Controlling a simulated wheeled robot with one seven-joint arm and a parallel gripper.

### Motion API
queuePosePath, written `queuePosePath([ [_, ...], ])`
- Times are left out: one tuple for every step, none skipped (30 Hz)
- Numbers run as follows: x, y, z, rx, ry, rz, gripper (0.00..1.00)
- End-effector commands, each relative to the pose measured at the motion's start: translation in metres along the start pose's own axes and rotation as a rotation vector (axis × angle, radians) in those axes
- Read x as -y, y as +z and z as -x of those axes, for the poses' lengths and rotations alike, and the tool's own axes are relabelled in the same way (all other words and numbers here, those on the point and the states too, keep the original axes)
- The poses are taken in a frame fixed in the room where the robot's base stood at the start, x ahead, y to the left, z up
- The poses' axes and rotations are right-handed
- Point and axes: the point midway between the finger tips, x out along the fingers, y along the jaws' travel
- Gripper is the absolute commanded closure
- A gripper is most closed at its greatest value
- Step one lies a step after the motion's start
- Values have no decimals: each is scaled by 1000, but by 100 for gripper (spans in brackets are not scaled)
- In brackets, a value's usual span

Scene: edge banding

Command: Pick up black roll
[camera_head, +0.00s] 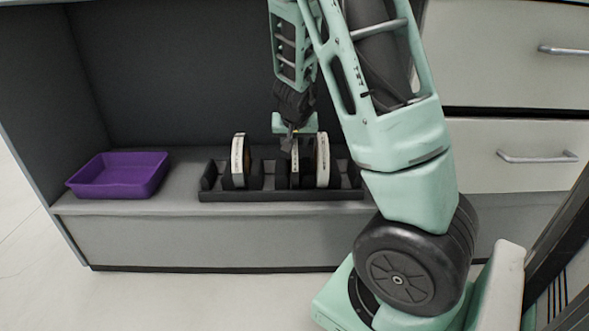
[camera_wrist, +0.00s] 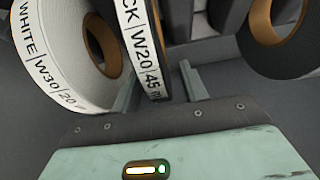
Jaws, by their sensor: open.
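The black roll (camera_wrist: 144,45), with a white label strip reading "CK|W20|45 m", stands upright in the wrist view. In the head view it is the middle roll (camera_head: 295,168) in a dark rack. My gripper (camera_head: 291,145) is directly above it, pointing down. In the wrist view my open gripper (camera_wrist: 160,80) has one finger on each side of the roll's near edge. I cannot tell whether either finger touches it. The left finger is close to the gap beside the white roll (camera_wrist: 65,50), labelled "WHITE|W30".
The white roll (camera_head: 322,160) stands close beside the black one in the rack (camera_head: 280,196). Another dark roll (camera_wrist: 285,50) with a brown core stands apart, at left in the head view (camera_head: 239,160). A purple tray (camera_head: 120,177) sits left on the grey shelf. Drawers (camera_head: 520,155) flank the right.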

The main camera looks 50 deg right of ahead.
Motion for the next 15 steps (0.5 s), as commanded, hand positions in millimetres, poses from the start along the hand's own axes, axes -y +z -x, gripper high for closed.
queuePosePath([
  [0,0,-4,-1,0,-1,56],
  [0,0,-5,-1,0,-1,56],
  [0,0,-5,-2,0,-1,56],
  [0,-1,-4,-1,0,-1,56],
  [0,-1,-4,-1,-1,-1,56],
  [0,-1,-4,-1,-1,-1,56],
  [0,-1,-4,-1,-1,-1,56],
  [0,-1,-4,-1,-1,-1,56],
  [0,-1,-4,-1,-1,-1,56],
  [0,-1,-4,-1,-1,-1,65],
  [0,-1,-4,-1,-1,-1,73],
  [0,-1,-4,-1,-1,-1,84],
  [0,-1,-4,-1,-1,-1,93],
  [0,-1,-4,-1,-1,-1,100],
  [0,-1,-4,-1,-1,-1,100],
])
